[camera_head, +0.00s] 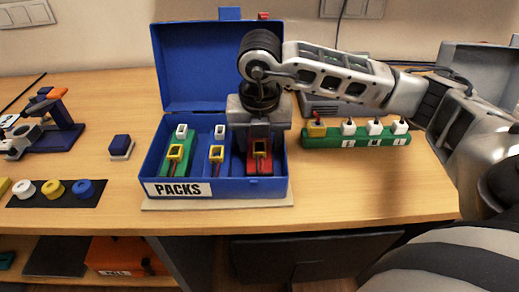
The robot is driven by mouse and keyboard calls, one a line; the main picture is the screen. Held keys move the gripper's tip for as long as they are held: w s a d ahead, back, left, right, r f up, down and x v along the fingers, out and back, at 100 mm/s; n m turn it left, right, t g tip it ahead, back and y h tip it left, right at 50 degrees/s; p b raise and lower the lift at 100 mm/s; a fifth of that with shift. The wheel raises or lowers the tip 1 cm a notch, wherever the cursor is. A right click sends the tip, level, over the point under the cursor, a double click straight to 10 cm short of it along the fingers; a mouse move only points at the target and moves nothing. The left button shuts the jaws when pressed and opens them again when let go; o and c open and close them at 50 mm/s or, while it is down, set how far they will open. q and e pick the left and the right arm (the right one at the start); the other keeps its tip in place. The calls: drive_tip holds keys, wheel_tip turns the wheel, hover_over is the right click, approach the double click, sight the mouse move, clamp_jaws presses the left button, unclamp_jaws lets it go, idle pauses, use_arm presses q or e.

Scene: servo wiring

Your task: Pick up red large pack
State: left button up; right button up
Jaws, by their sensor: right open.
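A blue box (222,190) labelled PACKS stands on the table with its lid open at the back. The red large pack (262,168) is in the right part of the box, with a yellow-framed piece on top. My right gripper (260,148) points down over the red pack, and its body hides the pack's rear part. Its jaws are open, and whether the fingers touch the pack cannot be told. My left gripper is not in view.
A green strip (365,140) with several white plugs and a yellow one lies right of the box. A small blue block (120,145) and a dark mat (80,199) with round pieces are to the left. The table front at right is clear.

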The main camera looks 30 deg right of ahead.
drive_tip(key=shift+f, duration=0.4)
drive_tip(key=shift+w+r, duration=0.1)
drive_tip(key=shift+w, duration=0.05)
drive_tip(key=c, duration=1.1)
